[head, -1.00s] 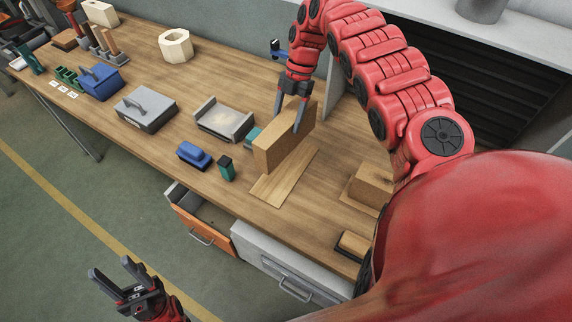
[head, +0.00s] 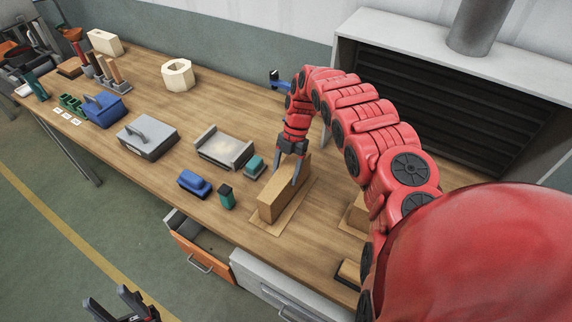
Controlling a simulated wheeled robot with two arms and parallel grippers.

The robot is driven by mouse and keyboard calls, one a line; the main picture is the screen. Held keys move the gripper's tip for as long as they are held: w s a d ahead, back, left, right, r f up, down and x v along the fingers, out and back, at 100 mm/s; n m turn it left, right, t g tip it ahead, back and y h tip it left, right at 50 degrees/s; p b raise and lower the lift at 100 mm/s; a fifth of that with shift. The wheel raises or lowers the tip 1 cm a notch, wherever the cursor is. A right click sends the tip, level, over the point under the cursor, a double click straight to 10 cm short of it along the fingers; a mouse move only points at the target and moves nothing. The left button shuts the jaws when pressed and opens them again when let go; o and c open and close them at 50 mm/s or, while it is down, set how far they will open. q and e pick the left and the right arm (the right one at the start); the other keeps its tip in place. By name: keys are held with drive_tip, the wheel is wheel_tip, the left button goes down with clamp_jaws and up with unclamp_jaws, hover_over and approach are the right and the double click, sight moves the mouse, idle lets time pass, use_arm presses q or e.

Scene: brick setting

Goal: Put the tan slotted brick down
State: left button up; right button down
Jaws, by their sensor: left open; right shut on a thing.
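The tan slotted brick (head: 284,196) is a long tan block on or just above a thin wooden board (head: 262,222) on the workbench. I cannot tell whether its underside touches the board. My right gripper (head: 297,175) comes down from above and is shut on the brick near its far end. The slot in the brick is not clear from this side. My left gripper (head: 112,305) is open and empty, low at the bottom edge of the view, off the bench and over the floor.
A teal block (head: 254,167), a grey tray (head: 223,148), a blue brush-like block (head: 193,183) and a dark green block (head: 226,197) stand left of the brick. Another tan block (head: 357,214) is to the right, partly behind my arm. An orange drawer (head: 196,249) is open below the bench.

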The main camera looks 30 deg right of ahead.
drive_tip(key=shift+f, duration=0.5)
unclamp_jaws()
drive_tip(key=shift+f, duration=0.1)
drive_tip(key=shift+s, duration=0.1)
drive_tip(key=b+v, duration=0.4)
drive_tip(key=v, duration=0.5)
drive_tip(key=shift+w+r, duration=0.2)
drive_tip(key=shift+r, duration=0.05)
drive_tip(key=shift+v, duration=1)
drive_tip(key=shift+d+r, duration=0.15)
drive_tip(key=shift+r, duration=0.2)
